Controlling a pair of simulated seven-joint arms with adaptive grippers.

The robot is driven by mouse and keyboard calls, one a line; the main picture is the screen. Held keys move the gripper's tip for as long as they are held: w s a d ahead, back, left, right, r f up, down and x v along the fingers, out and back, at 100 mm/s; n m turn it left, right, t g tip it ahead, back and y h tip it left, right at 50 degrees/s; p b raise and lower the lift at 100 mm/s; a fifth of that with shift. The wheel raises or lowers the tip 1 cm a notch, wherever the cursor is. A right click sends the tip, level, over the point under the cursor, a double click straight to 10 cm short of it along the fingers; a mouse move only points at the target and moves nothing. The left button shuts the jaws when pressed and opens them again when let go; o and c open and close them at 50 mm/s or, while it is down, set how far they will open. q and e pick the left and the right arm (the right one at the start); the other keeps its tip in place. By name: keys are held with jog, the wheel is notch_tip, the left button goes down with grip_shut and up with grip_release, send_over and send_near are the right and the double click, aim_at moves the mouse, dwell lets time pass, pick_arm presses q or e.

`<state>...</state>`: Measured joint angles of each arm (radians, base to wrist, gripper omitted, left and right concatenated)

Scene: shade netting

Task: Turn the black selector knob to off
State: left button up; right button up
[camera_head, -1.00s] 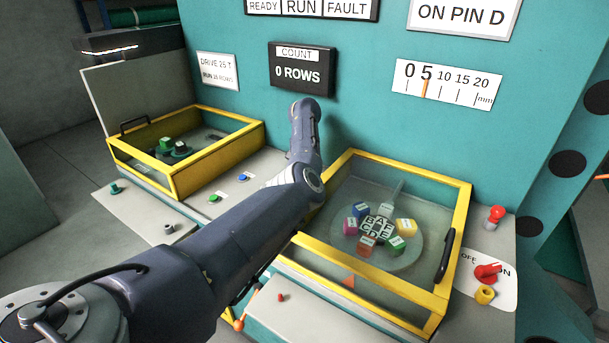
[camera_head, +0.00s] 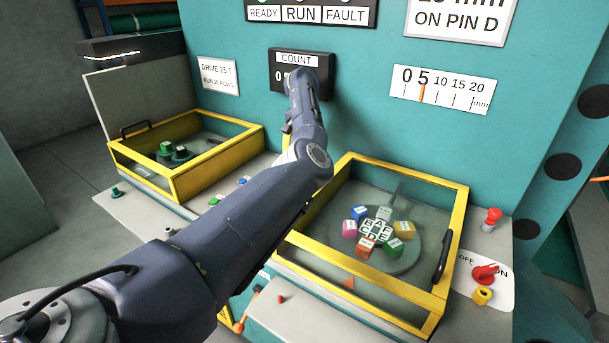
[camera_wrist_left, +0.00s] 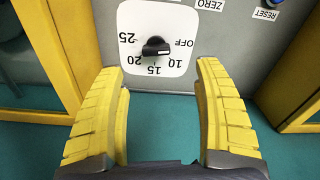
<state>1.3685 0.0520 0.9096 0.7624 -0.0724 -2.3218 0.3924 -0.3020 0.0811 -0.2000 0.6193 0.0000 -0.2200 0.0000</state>
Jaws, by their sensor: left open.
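The black selector knob (camera_wrist_left: 156,47) shows in the left wrist view on a white dial plate (camera_wrist_left: 157,74), which appears upside down with the marks 25, 20, 15, 10 and OFF. The knob's bar lies roughly level in the picture; I cannot tell surely which end is its pointer. My left gripper (camera_wrist_left: 158,72) is open, its two yellow fingers apart to the left and right below the knob, not touching it. Nothing is between the fingers. In the head view my left arm hides both knob and gripper. My right gripper is not in view.
A blue reset button (camera_wrist_left: 275,2) is beside the dial. Yellow-framed boxes stand on both sides, the left box (camera_head: 215,160) open and the right one (camera_head: 455,235) with colored blocks under its clear cover. A red ON/OFF switch (camera_head: 486,273) is far right.

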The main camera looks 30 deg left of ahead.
pick_arm(q)
jog(key=shift+w+f, duration=0.3)
jog(key=shift+w, duration=0.15)
jog(key=shift+w+r, duration=0.2)
jog(key=shift+s+d+r, duration=0.2)
jog(key=shift+r, duration=0.4)
